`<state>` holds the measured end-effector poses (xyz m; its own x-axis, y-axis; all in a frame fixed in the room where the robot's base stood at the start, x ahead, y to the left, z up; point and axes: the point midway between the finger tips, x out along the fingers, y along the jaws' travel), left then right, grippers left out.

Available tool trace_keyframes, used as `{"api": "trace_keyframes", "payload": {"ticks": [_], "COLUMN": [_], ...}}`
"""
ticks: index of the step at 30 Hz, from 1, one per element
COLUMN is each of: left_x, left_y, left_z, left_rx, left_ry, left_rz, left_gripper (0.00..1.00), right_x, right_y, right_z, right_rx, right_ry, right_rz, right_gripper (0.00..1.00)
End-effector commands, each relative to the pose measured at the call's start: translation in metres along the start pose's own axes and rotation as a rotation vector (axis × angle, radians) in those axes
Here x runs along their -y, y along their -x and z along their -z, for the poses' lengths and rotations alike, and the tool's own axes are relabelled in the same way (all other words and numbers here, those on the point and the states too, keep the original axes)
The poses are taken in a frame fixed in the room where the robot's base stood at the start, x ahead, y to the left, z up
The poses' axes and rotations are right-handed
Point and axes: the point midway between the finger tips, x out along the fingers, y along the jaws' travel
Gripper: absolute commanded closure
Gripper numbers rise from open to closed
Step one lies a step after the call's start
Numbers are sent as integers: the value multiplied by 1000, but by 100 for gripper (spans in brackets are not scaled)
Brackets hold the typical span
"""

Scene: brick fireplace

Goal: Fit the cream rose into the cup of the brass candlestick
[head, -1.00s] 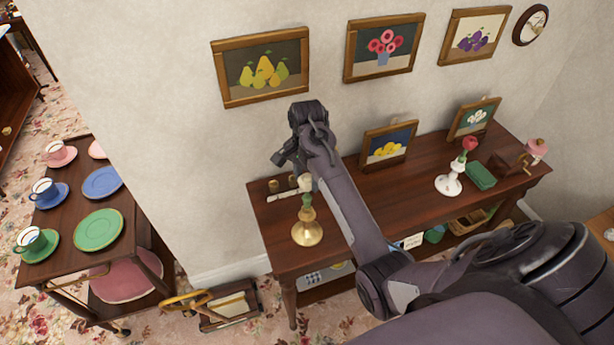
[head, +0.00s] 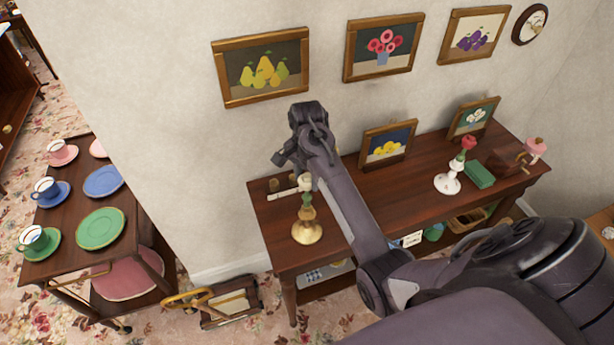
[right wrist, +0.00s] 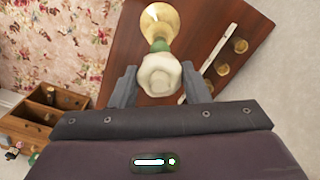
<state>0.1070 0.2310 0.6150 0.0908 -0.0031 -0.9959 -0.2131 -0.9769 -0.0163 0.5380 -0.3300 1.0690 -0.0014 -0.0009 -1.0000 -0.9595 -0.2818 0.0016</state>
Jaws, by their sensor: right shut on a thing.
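The cream rose (right wrist: 160,75) is a pale bloom with a green part under it. My right gripper (right wrist: 161,84) is shut on it, one finger on each side. The rose also shows in the head view (head: 305,182), upright and in line above the brass candlestick (head: 307,233). The candlestick stands on the dark wooden side table, its round base also in the right wrist view (right wrist: 158,22). The green part meets or overlaps the candlestick's top. The cup is hidden, so I cannot tell whether the stem is inside. My left gripper is not in view.
A white candlestick (head: 447,182) with a red rose stands farther right on the side table (head: 395,200), near a green box (head: 479,175). Small framed pictures lean at the wall. A pale strip and several small brown knobs lie behind the brass candlestick. A tea trolley stands at left.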

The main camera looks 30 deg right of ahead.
Motion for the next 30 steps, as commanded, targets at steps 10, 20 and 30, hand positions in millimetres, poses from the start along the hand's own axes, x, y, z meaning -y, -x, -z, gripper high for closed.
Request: {"api": "trace_keyframes", "payload": {"ticks": [10, 20, 30], "left_x": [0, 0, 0], "left_y": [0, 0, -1], "left_z": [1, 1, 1], "left_rx": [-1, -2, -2], "left_ry": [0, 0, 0], "left_rz": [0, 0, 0], "left_gripper": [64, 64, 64], "right_x": [0, 0, 0], "right_y": [0, -3, -11], "right_z": [0, 0, 0], "right_rx": [0, 1, 0], "right_ry": [-2, -2, -2], "right_rz": [0, 0, 1], "right_gripper": [74, 74, 74]}}
